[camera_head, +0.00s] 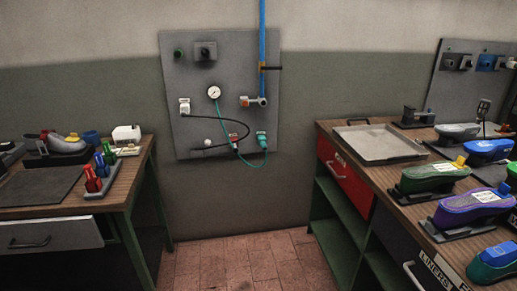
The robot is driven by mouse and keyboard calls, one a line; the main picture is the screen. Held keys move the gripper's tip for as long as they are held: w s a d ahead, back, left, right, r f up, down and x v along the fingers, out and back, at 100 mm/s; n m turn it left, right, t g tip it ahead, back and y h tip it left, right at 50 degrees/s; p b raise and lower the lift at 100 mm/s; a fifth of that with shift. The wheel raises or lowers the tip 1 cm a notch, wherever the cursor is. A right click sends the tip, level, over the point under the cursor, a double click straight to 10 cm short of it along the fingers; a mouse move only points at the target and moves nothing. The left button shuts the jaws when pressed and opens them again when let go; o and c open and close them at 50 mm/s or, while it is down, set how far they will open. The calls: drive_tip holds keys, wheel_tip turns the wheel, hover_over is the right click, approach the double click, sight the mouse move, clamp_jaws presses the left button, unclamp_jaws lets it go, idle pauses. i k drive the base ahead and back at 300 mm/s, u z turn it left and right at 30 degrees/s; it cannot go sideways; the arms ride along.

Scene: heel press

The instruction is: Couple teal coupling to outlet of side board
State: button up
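A grey board (176,65) hangs on the wall in the middle. A thin teal hose (220,117) runs on it from near the round gauge (214,92) down to the lower right. A teal coupling-like part (262,140) sits at the board's lower right, where the hose curves up to it. I cannot tell whether it is seated on an outlet or parked. An orange-tipped valve fitting (253,101) is above it, below a blue pipe (262,30). A small red part (233,137) is left of it. My gripper is not in view.
A left bench (120,165) holds red and blue bottles and a grey mat. A right bench (325,130) holds a metal tray (380,145) and several shoe forms. Another grey board (455,85) stands behind it. Tiled floor (250,260) between the benches is clear.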

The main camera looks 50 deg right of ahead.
sight(263, 143)
drive_tip(key=z, duration=0.1)
drive_tip(key=i, duration=0.95)
drive_tip(key=u, duration=0.05)
